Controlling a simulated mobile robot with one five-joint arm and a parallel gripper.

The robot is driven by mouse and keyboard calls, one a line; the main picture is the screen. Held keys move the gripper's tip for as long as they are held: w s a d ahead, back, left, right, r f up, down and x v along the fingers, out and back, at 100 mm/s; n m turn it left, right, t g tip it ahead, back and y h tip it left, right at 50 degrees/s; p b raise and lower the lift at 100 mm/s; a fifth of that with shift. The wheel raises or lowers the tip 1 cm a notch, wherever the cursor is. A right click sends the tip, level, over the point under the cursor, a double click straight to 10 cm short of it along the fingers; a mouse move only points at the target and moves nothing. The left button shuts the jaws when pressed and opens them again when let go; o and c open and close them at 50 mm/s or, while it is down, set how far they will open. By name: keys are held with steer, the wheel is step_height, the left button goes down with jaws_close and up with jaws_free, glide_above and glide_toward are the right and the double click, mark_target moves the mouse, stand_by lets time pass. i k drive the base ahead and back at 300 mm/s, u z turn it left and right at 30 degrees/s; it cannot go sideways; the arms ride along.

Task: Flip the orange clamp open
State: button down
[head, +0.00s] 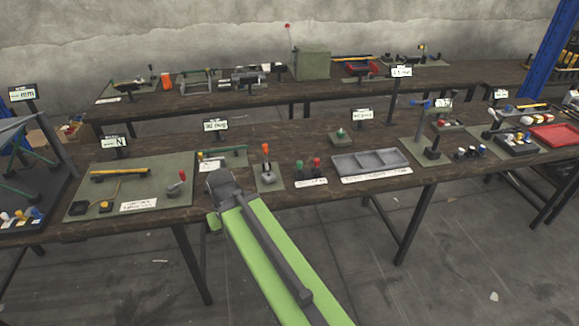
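The orange clamp (266,149) shows in the head view as an upright orange handle over a grey base on a small green plate (272,184), near the middle of the front table. Its handle points up; the fine parts of its jaw are too small to make out. My green and dark grey arm reaches in from the bottom. Its dark end, with my gripper (221,182), is left of the orange clamp and apart from it in the picture. I cannot make out the fingers, so I cannot tell if they are open or shut.
A red-handled clamp (182,176) stands on a green board to the left. Green and red knobbed pieces (308,167) and a grey compartment tray (368,163) are to the right. A small sign (215,126) stands behind. The front table edge (330,187) is close to my arm.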

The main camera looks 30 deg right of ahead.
mark_target(265, 146)
steer(key=z, duration=0.2)
steer(key=k, duration=0.2)
steer(key=u, duration=0.75)
steer(key=i, duration=1.45)
steer(key=z, duration=0.45)
